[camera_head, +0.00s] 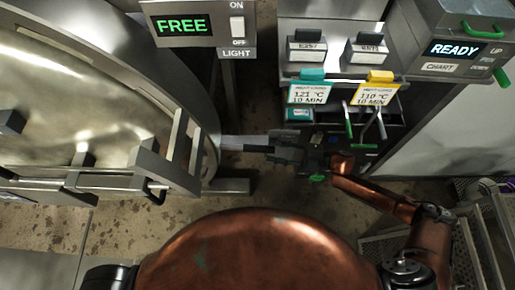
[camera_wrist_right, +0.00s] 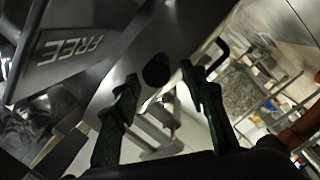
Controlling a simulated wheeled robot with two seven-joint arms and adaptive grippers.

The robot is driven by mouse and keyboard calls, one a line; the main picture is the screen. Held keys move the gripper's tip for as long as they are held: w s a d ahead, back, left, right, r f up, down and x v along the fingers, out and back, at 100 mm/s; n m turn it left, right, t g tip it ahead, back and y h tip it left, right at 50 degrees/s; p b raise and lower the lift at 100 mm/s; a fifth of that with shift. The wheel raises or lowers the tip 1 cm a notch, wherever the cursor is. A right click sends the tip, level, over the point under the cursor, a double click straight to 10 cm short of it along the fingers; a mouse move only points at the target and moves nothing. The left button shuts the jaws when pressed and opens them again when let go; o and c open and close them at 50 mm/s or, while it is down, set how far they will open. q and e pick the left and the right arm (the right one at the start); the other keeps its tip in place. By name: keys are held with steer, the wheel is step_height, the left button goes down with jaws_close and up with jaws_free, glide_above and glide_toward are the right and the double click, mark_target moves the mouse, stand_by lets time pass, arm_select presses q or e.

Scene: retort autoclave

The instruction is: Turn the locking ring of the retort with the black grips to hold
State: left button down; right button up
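The retort's round metal door (camera_head: 75,100) with its locking ring fills the left of the head view. A bar with a black grip (camera_head: 252,147) sticks out from the ring's right side. My right gripper (camera_head: 284,148) is at the outer end of this grip. In the right wrist view, the two fingers of my right gripper (camera_wrist_right: 160,85) are apart, and the round black end of the grip (camera_wrist_right: 156,70) shows between them. Contact cannot be told. A metal plate marked FREE (camera_wrist_right: 70,48) is beside it. My left gripper is not in view.
A lit FREE display (camera_head: 181,26) with a light switch is above the door's right side. A cabinet with label cards (camera_head: 310,93) and a READY panel (camera_head: 456,49) stand at the back right. A metal rack (camera_head: 490,235) is at the lower right. Bare floor shows below the door.

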mark_target(259, 149)
steer(key=a, duration=0.4)
steer(key=w+a, duration=0.1)
steer(key=shift+a, duration=0.4)
steer(key=shift+c, duration=0.2)
jaws_close()
stand_by(0.4)
